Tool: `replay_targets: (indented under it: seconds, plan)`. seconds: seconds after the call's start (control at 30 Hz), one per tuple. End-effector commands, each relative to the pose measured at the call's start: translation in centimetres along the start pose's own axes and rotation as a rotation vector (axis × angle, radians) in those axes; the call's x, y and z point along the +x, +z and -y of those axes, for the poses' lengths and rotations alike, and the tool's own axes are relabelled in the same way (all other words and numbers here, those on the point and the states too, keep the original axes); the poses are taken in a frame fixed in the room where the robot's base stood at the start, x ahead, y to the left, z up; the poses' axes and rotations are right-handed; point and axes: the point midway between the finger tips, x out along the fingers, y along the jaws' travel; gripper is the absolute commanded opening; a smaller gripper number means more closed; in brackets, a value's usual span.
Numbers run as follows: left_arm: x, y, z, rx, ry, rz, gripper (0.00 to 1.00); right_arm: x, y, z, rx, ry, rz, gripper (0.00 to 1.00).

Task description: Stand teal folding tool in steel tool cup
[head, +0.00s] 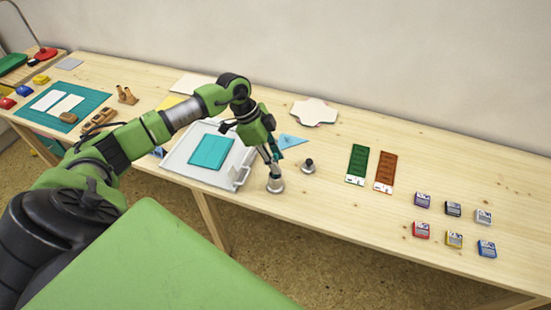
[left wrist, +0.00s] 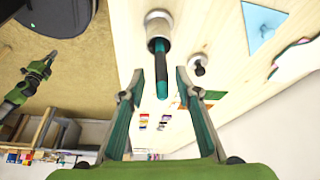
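The steel tool cup (head: 275,185) stands near the table's front edge, below my left gripper (head: 270,154). In the left wrist view, the steel cup (left wrist: 158,24) is at the top and the teal folding tool (left wrist: 161,76) stands in it, its free end pointing toward the camera. My left gripper also shows in the left wrist view (left wrist: 159,80); its fingers are spread, one on either side of the tool, with a gap on both sides. The tool is largely hidden by the gripper in the head view. My right gripper (left wrist: 42,66) shows small at the left of the wrist view; its fingers are unclear.
A light grey tray (head: 171,164) with a teal sheet (head: 211,151) lies left of the cup. A dark-knobbed stamp (head: 308,165) stands close to its right. Green (head: 357,164) and brown (head: 385,172) strips and several inkpads lie farther right. Bare table separates them.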

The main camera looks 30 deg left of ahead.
Motion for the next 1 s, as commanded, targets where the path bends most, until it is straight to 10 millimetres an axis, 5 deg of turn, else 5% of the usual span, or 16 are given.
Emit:
replay_targets:
  seconds: [0.6,1.0]
  plan:
    - [-10.6,0.0,0.1,0.000,-0.003,0.001,0.30,0.0,0.1,-0.1,0.001,0.002,0.001,0.00]
    - [-11.9,0.0,0.0,0.000,-0.001,0.000,0.30,0.0,0.0,-0.1,0.001,0.002,0.001,0.00]
